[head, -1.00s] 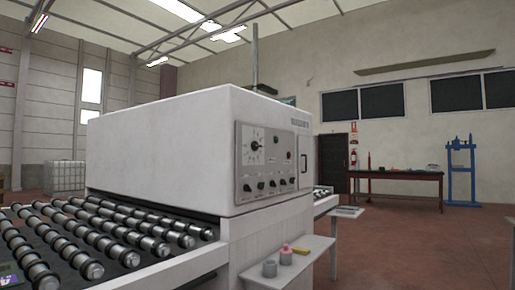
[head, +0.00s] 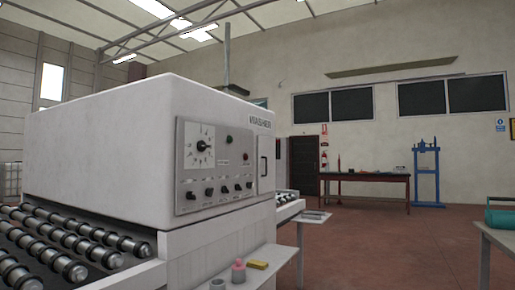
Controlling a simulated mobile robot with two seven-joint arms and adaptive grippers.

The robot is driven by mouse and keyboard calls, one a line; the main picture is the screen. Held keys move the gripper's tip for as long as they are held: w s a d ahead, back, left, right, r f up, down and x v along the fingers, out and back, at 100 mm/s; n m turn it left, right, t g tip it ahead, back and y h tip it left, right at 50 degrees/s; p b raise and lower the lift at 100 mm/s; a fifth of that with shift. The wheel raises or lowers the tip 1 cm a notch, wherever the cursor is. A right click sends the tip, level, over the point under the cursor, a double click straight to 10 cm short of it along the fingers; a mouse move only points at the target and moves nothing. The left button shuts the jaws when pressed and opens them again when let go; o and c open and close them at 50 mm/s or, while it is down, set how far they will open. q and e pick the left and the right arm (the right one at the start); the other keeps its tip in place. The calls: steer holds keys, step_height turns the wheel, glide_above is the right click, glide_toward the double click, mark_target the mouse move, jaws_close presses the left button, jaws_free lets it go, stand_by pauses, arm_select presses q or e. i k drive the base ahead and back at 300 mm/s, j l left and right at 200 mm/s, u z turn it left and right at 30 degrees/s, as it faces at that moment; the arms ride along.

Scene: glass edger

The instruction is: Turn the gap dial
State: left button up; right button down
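A large white machine (head: 95,140) with "WASHER" lettering stands at the left. Its grey control panel (head: 215,162) carries a round dial with a black knob (head: 202,144) and scale marks at upper left. A row of smaller black knobs (head: 209,191) runs along the bottom of the panel. The labels are too small to read, so I cannot tell whether any of these is the gap dial. Neither of my grippers is in view.
A roller conveyor (head: 60,245) fills the lower left. A white side shelf (head: 262,272) holds a pink-topped container (head: 239,271) and a yellow block (head: 257,265). A table (head: 500,240) with a teal object (head: 500,219) stands at the right. Open floor (head: 390,250) lies between.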

mark_target(202, 146)
steer(key=i+l+z, duration=0.15)
steer(key=i+l, duration=0.15)
steer(key=i, duration=0.2)
steer(key=i+l+z, duration=0.1)
steer(key=i+l, duration=0.15)
steer(key=i, duration=0.25)
steer(key=i+l+z, duration=0.15)
steer(key=i, duration=0.35)
steer(key=i+l+z, duration=0.15)
steer(key=i, duration=0.35)
